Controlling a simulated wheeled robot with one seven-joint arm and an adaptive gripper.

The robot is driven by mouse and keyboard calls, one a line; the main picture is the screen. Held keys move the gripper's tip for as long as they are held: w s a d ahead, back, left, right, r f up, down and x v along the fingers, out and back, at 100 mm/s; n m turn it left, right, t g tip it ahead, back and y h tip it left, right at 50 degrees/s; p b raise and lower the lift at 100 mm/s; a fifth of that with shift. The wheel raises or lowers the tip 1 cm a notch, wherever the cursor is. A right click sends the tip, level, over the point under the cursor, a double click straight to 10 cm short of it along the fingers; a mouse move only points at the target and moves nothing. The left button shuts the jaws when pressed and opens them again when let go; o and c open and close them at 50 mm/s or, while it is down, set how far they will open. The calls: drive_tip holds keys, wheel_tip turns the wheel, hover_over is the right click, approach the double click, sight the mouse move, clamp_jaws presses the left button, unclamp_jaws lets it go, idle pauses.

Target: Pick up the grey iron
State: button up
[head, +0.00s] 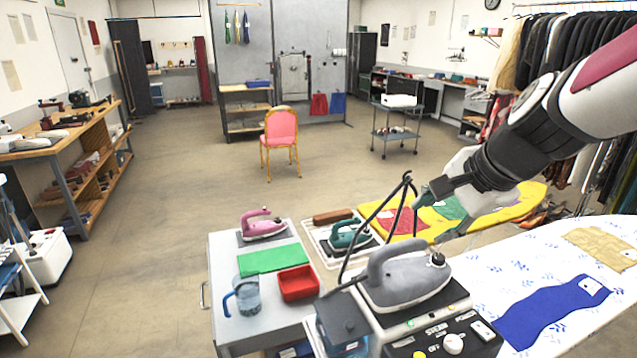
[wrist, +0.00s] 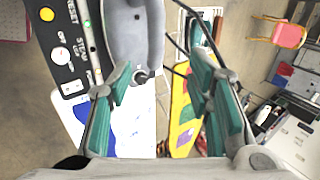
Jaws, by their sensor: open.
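The grey iron (head: 405,278) rests flat on the dark plate of a steam station (head: 445,335) at the bottom right of the head view, its handle on top and a dark cord rising behind it. In the wrist view the iron (wrist: 133,45) is at the upper middle, partly behind my left-hand finger. My gripper (head: 430,195) is above and beyond the iron in the head view, apart from it. In the wrist view my gripper (wrist: 163,95) has its teal-padded fingers wide apart with nothing held between them.
A pink iron (head: 262,226), a teal iron (head: 347,236), a red tray (head: 298,284) and a water jug (head: 245,297) are left of the station. A patterned ironing board (head: 490,285) with blue cloth (head: 550,315) lies right. A looped cord (head: 372,215) rises near my gripper.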

sight(404, 246)
drive_tip(key=x, duration=0.8)
drive_tip(key=shift+w+a+f+b, duration=0.1)
drive_tip(key=shift+f+b, duration=0.2)
drive_tip(key=f, duration=0.2)
drive_tip(key=w+a+f, duration=0.1)
drive_tip(key=shift+w+f, duration=0.15)
drive_tip(key=shift+f, duration=0.2)
drive_tip(key=shift+w+a+f, duration=0.1)
drive_tip(key=shift+w+f, duration=0.3)
drive_tip(key=shift+f, duration=0.15)
drive_tip(key=shift+r, duration=0.1)
clamp_jaws()
